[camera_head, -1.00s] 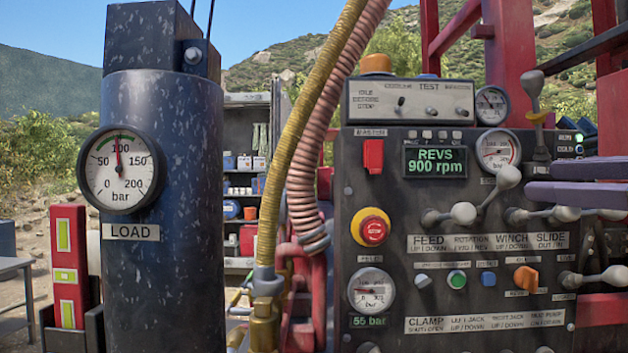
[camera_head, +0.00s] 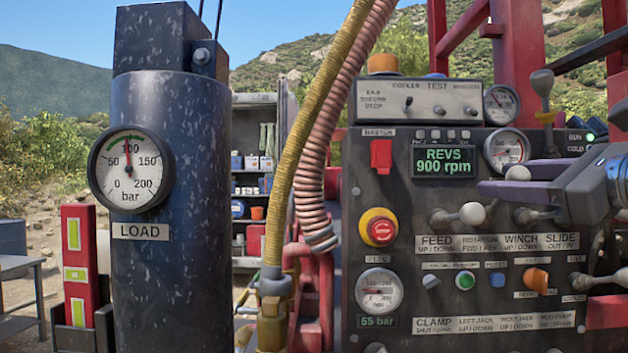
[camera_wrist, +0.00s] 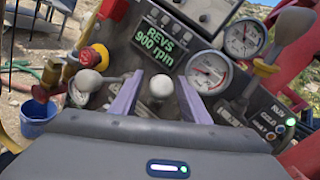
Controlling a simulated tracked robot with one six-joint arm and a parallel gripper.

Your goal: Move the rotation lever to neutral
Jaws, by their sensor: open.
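The rotation lever's white ball knob (camera_head: 517,173) stands higher than the neighbouring feed lever knob (camera_head: 472,213). The rotation knob also shows in the wrist view (camera_wrist: 162,86), between my two purple fingers. My gripper (camera_head: 492,179) is open, its fingers on either side of the knob, with visible space around it in the wrist view (camera_wrist: 160,80). Contact with the lever cannot be seen. The near finger hides part of the lever's shaft in the head view. The feed knob is left of the fingers in the wrist view (camera_wrist: 89,81).
The dark control panel (camera_head: 400,260) carries a red emergency button (camera_head: 380,230), gauges and an orange switch (camera_head: 536,279). A taller lever (camera_head: 542,84) stands at its upper right. Yellow and pink hoses hang left of the panel, near the blue load cylinder (camera_head: 170,275).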

